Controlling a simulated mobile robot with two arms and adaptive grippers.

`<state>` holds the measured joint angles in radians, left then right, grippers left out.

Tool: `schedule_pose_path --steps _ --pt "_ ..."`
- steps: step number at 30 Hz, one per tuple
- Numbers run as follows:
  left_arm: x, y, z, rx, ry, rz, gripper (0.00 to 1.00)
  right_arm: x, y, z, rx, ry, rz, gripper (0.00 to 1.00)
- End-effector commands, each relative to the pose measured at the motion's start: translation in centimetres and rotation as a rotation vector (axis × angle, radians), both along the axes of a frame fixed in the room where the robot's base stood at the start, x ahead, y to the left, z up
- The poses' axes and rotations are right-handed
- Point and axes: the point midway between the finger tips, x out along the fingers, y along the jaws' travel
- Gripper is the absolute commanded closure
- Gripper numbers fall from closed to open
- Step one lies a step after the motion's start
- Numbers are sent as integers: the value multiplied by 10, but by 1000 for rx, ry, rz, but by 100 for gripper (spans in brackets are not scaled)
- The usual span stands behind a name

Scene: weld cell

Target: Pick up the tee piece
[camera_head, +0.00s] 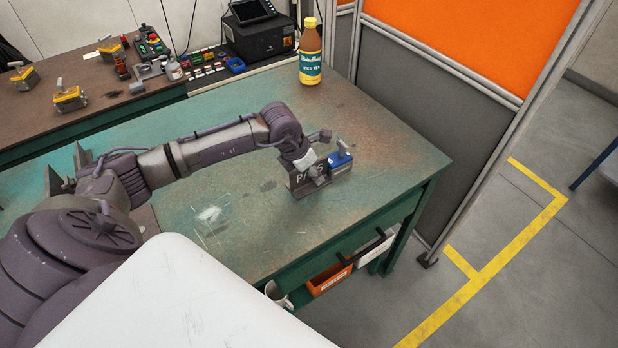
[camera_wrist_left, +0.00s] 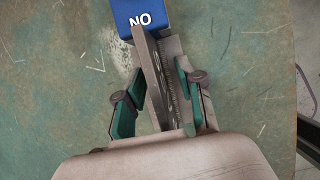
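The tee piece, a grey metal part with a plate joined to another strip, lies on the green table. In the head view its dark face (camera_head: 300,183), with white lettering like "PASS", shows beside my left gripper (camera_head: 312,170). In the left wrist view, its long plate (camera_wrist_left: 155,72) runs up between the two green-padded fingers of my left gripper (camera_wrist_left: 158,98). The fingers stand apart on either side of the piece; a gap shows on the left, and contact on the right is unclear. The gripper partly hides the piece. My right gripper is not in view.
A blue block with a grey handle (camera_head: 340,160) stands against the piece's far end; its "NO" lettering shows in the wrist view (camera_wrist_left: 142,18). A bottle (camera_head: 310,58) stands at the green table's (camera_head: 240,215) back edge. An orange-and-grey partition (camera_head: 440,110) stands behind.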

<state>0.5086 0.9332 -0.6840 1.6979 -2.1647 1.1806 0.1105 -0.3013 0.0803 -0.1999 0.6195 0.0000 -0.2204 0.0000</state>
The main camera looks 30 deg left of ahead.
Motion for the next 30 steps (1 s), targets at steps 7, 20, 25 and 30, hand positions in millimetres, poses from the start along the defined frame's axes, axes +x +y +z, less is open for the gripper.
schedule_pose_path --steps 7,20,25,30 --pt "0 0 0 0 0 0 94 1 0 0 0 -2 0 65" --pt "2 0 3 -1 -6 0 100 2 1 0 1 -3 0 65" --pt "2 0 3 -1 -6 0 100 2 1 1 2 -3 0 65" --pt "2 0 6 -1 -6 0 100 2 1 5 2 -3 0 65"
